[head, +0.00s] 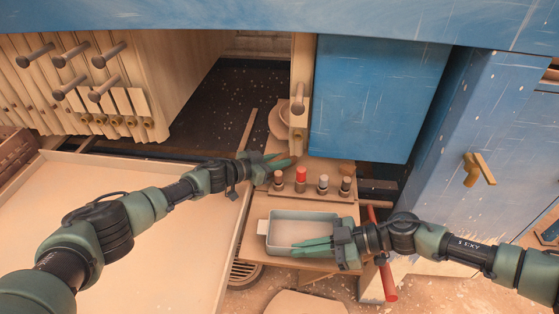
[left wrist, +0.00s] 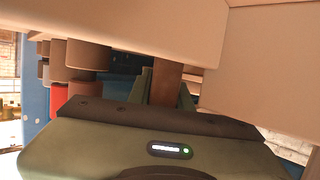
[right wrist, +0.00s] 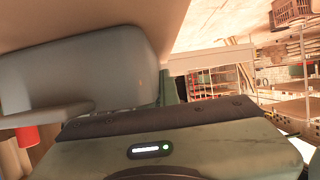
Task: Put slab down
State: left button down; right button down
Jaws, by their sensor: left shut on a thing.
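My left gripper (head: 280,162) is over the back left edge of the small wooden bench, just left of the bottle row. It is shut on a brown piece (left wrist: 165,85), mostly hidden by the fingers and by pale panels in the left wrist view. I cannot tell whether this piece is part of a slab. My right gripper (head: 318,246) is at the front right of a grey-blue rectangular tray (head: 282,216), its fingers reaching over the tray. The tray also looms close in the right wrist view (right wrist: 75,75). Whether these fingers are shut is unclear.
Several small bottles (head: 323,184), one red, stand behind the tray. A wide pale pan (head: 120,260) fills the left. Wooden plates with pegs (head: 70,75) stand back left; a blue cabinet (head: 375,95) stands behind. A red-handled bar (head: 388,280) is close to my right arm.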

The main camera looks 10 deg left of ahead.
pick_arm(q)
jog(key=c, duration=1.3)
grip_release()
